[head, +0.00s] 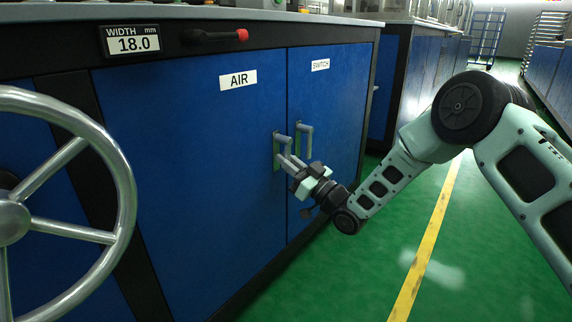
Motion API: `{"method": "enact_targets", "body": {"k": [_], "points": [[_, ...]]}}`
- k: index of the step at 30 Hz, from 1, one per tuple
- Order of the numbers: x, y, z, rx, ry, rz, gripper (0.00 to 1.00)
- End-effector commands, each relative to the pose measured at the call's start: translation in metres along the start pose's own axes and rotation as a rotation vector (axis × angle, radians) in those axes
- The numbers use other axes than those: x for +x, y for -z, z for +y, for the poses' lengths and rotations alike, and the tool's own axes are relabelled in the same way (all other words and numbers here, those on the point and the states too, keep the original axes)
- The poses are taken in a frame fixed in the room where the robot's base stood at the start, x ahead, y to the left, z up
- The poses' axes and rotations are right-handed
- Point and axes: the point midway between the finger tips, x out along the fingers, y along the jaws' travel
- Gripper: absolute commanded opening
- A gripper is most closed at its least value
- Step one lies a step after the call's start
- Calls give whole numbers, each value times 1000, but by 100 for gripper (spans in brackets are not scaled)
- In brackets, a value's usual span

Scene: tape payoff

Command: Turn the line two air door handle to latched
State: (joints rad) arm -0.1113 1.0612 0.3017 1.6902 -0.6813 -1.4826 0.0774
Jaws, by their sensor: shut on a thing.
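The blue air door (200,150) carries a white AIR label (238,79) and is closed. Its grey handle (278,139) is at the door's right edge, with an upright part showing above my gripper. My gripper (286,162) is at this handle, its fingers shut on the lower part. The fingers and the grip hide part of the handle, so its exact angle is hard to tell.
The switch door (330,110) with its own grey handle (304,142) is close to the right of my gripper. A large metal handwheel (120,190) stands at the left. A red-tipped lever (242,35) sits above the air door. Green floor (350,280) is open at the right.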

Motion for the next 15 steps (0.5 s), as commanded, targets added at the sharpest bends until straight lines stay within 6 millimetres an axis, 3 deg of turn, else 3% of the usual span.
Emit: {"method": "enact_targets", "body": {"k": [15], "points": [[0, 0, 3, -45, 18, -1, 0]]}}
